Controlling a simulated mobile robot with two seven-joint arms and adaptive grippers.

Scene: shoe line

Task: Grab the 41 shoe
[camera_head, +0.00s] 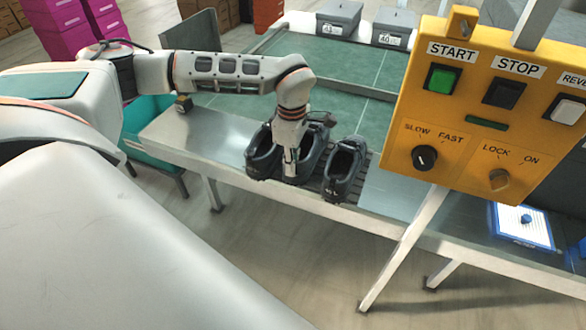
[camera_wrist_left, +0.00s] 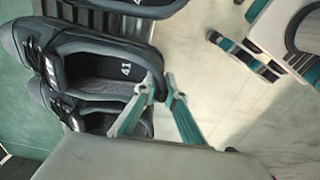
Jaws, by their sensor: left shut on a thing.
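Three dark shoes stand side by side at the front edge of the line: a left shoe (camera_head: 260,158), a middle shoe (camera_head: 312,146) and a right shoe (camera_head: 343,168). In the left wrist view a dark shoe marked 41 (camera_wrist_left: 100,70) lies between two others. My left gripper (camera_head: 290,170) reaches down at the heel of the middle shoe. In the left wrist view its teal-edged fingers (camera_wrist_left: 160,92) are shut on the heel of the 41 shoe, one on each side of the heel wall.
A yellow control panel (camera_head: 485,130) with buttons and knobs stands at the right. Two grey lidded boxes (camera_head: 338,18) (camera_head: 393,27) with number labels sit at the back of the green belt (camera_head: 350,68). A teal bin (camera_head: 150,130) stands at the left.

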